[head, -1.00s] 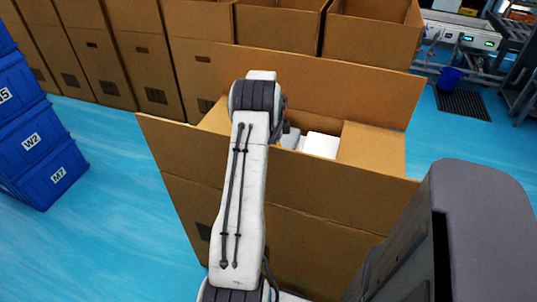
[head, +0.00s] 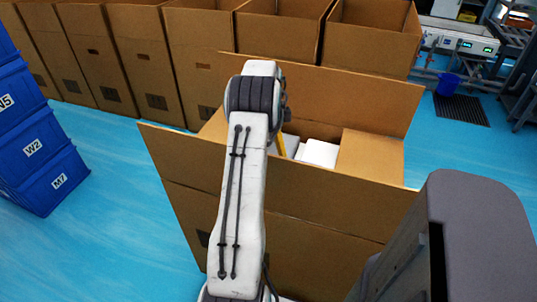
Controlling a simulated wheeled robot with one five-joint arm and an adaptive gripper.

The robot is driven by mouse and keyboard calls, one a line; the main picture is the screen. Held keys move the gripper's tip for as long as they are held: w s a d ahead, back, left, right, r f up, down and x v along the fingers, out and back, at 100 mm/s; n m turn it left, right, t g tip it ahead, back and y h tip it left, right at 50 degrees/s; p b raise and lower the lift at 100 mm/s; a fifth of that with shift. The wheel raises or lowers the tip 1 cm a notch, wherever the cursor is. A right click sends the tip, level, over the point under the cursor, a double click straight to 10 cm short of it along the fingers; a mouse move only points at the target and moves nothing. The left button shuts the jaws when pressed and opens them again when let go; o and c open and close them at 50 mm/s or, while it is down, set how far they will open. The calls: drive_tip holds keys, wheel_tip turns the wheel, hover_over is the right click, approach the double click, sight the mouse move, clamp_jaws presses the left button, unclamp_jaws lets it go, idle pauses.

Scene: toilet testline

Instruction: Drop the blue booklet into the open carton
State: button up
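The open carton (head: 300,220) stands on the floor in front of me, its flaps spread and its top open. A white block-like item (head: 319,153) lies inside it, partly hidden by the near wall. My arm reaches over the carton's near side, with its wrist above the opening. My gripper is hidden behind the arm, so its fingers do not show. A small yellow strip shows beside the wrist, and I cannot tell what it is. No blue booklet is visible.
A row of tall open cartons (head: 140,60) stands behind. Stacked blue bins (head: 40,150) are at the left. A blue bucket (head: 447,84) and a dark floor grate (head: 461,110) are at the back right. Blue floor is clear at the left.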

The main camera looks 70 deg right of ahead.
drive_tip(key=shift+r, duration=2.6)
